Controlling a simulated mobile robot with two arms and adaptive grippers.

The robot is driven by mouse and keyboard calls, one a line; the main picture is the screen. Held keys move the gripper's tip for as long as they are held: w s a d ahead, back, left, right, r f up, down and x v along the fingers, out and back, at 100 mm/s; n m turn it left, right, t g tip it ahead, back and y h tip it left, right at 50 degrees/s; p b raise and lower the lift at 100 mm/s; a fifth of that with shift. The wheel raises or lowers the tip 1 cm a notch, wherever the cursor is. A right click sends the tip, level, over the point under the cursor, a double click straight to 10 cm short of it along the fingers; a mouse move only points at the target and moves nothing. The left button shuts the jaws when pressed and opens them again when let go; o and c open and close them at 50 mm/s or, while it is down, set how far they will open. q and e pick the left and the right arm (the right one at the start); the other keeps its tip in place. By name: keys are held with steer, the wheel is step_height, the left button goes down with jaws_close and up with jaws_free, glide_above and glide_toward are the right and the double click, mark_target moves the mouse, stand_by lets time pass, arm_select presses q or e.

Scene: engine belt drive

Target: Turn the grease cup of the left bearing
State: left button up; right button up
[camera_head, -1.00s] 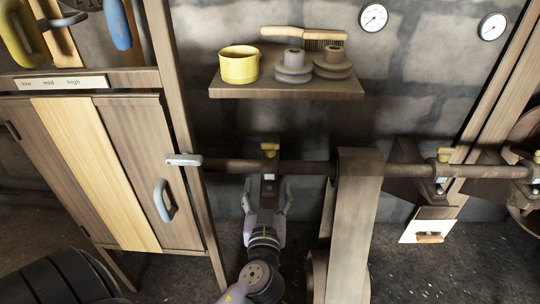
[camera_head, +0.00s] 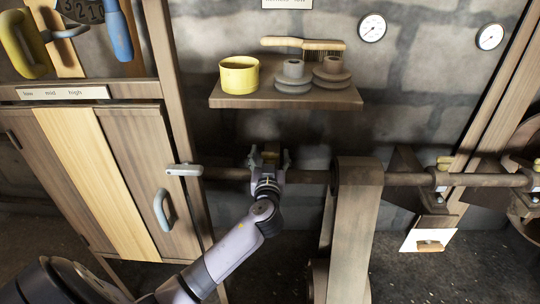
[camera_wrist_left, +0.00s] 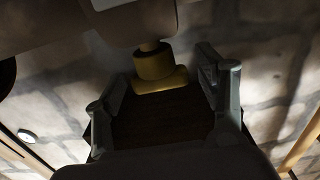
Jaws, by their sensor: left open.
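The left bearing's grease cup (camera_head: 271,148) is a small yellow cap above the shaft, partly hidden by my left gripper. My left gripper (camera_head: 270,159) is open at the shaft, with one finger on each side of the cup in the head view. In the left wrist view the yellow cup (camera_wrist_left: 153,65) shows upside down between the spread fingers of the gripper (camera_wrist_left: 162,72), with visible gaps on both sides. The left bearing itself is mostly hidden behind my gripper. My right gripper is not in view.
The shaft (camera_head: 310,177) runs right to a pulley with a wide belt (camera_head: 355,225). Above is a shelf (camera_head: 290,101) with a yellow pot (camera_head: 239,75), grey stepped pieces and a brush. A cabinet (camera_head: 115,180) stands left. The right bearing (camera_head: 440,181) has its own yellow cup.

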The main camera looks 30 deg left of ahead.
arm_select(q)
steer(key=shift+w+a, duration=0.15)
steer(key=shift+w, duration=0.05)
steer(key=shift+c, duration=0.5)
steer(key=c, duration=1.1)
